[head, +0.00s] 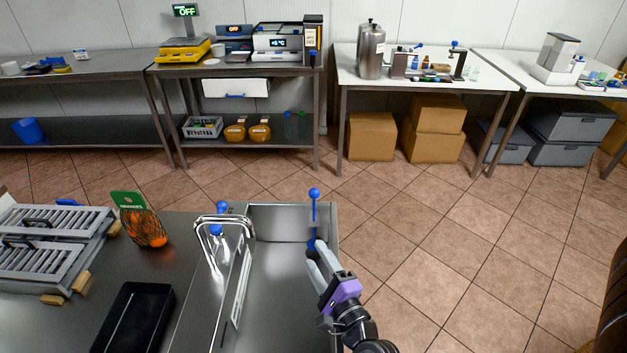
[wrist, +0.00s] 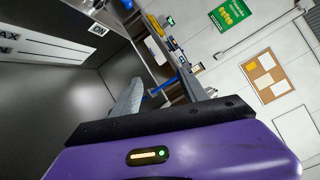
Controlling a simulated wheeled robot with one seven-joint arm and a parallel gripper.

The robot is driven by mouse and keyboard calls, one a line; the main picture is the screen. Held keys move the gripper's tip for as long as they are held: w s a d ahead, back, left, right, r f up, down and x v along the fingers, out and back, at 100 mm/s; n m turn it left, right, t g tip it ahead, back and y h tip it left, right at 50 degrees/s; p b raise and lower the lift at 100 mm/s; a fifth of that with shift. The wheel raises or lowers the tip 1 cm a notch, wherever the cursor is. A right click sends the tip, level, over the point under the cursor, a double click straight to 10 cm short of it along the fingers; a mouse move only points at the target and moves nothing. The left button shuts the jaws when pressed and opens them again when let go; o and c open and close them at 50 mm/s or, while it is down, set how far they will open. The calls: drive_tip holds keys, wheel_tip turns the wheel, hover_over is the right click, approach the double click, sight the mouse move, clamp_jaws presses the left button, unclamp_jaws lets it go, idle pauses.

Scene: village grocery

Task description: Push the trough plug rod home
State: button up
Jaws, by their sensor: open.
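The plug rod (head: 315,208) is a thin rod with a blue ball on top. It stands upright at the far right end of the steel trough (head: 262,306). My gripper (head: 315,254) reaches into the trough's right side, just below and in front of the rod in the head view. A small blue part shows by its fingertips. In the wrist view my gripper's grey fingers (wrist: 164,92) are apart, and a blue rod-like piece (wrist: 162,87) shows between them. I cannot tell whether a finger touches it. The rod's lower end is hidden.
A chrome tap (head: 226,221) arches over the trough's left side. A marked white strip (head: 241,287) is along the left wall. Left on the counter are a black tray (head: 134,318), a net of oranges (head: 147,228) and metal racks (head: 50,245). The floor to the right is clear.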

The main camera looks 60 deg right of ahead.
sight(314, 197)
drive_tip(key=w+d+r+m+g+h, duration=0.1)
drive_tip(key=w+d+m, duration=0.2)
drive_tip(key=d+m, duration=0.1)
drive_tip(key=w+d+m+g+h+p, duration=0.1)
drive_tip(key=w+d+m, duration=0.1)
drive_tip(key=d+m, duration=0.3)
drive_tip(key=w+d+r+m+g+h+p, duration=0.1)
drive_tip(key=w+d+m, duration=0.2)
drive_tip(key=d+m, duration=0.1)
drive_tip(key=shift+w+d+r+m+h, duration=0.2)
drive_tip(key=shift+w+r+m+h, duration=0.1)
drive_tip(key=shift+m, duration=0.3)
drive_tip(key=x, duration=0.7)
drive_tip(key=shift+w+d, duration=0.2)
drive_tip(key=shift+d, duration=0.15)
clamp_jaws()
